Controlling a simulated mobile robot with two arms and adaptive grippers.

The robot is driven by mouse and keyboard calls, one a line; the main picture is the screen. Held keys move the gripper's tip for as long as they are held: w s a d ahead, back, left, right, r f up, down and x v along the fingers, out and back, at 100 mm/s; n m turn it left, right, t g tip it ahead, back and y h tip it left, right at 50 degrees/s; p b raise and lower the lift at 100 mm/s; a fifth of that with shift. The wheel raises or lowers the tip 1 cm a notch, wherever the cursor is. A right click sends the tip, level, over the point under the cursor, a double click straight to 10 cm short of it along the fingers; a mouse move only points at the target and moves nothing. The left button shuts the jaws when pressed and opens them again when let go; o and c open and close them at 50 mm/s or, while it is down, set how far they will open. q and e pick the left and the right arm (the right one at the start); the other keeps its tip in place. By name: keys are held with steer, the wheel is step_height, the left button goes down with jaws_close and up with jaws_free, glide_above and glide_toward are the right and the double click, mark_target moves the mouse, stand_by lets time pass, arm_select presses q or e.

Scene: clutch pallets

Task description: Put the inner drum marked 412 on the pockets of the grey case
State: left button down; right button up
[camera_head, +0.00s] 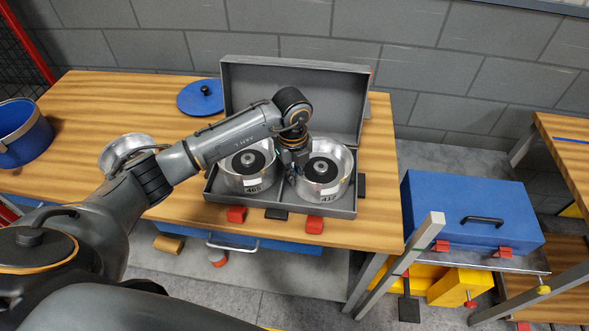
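The grey case (213,199) lies open on the wooden table, its lid raised at the back. The drum marked 412 (341,189), a silver metal cylinder with a black hub, sits in the right half of the case and looks upright. A similar drum marked 465 (238,182) sits in the left half. My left gripper (294,174) points down between the drums, at the left rim of drum 412. Its fingertips are small and dark, so I cannot tell whether they are closed on that rim. The pocket floors are mostly hidden under the drums. My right gripper is out of view.
Another silver drum (122,148) stands on the table at left, partly behind my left arm. A blue round lid (200,97) lies near the case's back left. A blue bucket (22,135) is at far left. A closed blue case (468,208) stands to the right.

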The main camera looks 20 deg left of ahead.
arm_select(q)
steer(key=c, duration=1.8)
jaws_free()
steer(key=shift+o, duration=1.4)
steer(key=shift+s+r, duration=0.1)
steer(key=shift+s, duration=0.05)
steer(key=shift+r, duration=0.5)
step_height(320, 180, up, 11)
steer(key=b, duration=0.3)
steer(key=shift+s, duration=0.1)
